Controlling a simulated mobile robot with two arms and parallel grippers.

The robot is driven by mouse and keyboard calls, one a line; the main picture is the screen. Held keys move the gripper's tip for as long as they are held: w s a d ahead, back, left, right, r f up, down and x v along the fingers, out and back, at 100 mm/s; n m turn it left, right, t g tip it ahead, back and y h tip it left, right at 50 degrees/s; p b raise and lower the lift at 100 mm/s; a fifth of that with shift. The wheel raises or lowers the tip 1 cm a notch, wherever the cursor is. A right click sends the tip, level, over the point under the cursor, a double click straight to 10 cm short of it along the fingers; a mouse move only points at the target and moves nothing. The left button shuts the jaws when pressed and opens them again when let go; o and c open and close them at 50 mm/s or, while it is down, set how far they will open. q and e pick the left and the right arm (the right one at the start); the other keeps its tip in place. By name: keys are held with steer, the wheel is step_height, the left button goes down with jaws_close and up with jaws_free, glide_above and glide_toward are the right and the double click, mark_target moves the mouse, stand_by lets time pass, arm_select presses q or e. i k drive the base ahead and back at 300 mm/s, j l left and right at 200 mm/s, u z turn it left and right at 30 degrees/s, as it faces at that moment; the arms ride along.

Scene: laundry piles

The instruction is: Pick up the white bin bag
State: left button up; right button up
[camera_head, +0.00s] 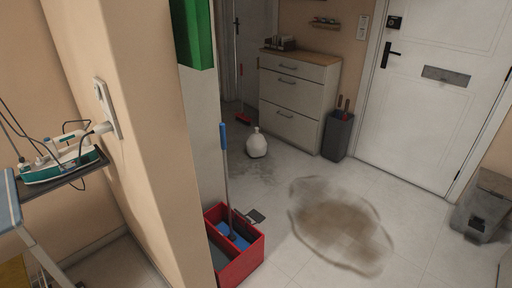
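The white bin bag (257,144) stands upright on the tiled floor in the head view, with a narrow gathered top. It is in front of a white chest of drawers, beyond the corner of the wall. Nothing touches it from the front. Neither of my grippers shows in this view.
A red mop bucket (240,262) with a blue-handled mop stands at the wall corner. A brown stain (342,226) lies on open floor. The chest (296,101), a grey bin (338,136), a white door (436,95) and a pedal bin (484,207) border the room. An iron (60,164) sits left.

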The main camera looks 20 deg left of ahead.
mark_target(257, 145)
steer(key=i+z, duration=0.1)
steer(key=i, duration=0.55)
steer(key=i+z, duration=0.4)
steer(key=i, duration=1.75)
steer(key=i+j+u, duration=0.15)
steer(key=i+u, duration=0.25)
steer(key=i+l+u, duration=0.1)
steer(key=i+u, duration=0.3)
steer(key=i, duration=0.25)
steer(key=i+l+u, duration=0.2)
steer(key=i+u, duration=0.2)
steer(key=i, duration=0.1)
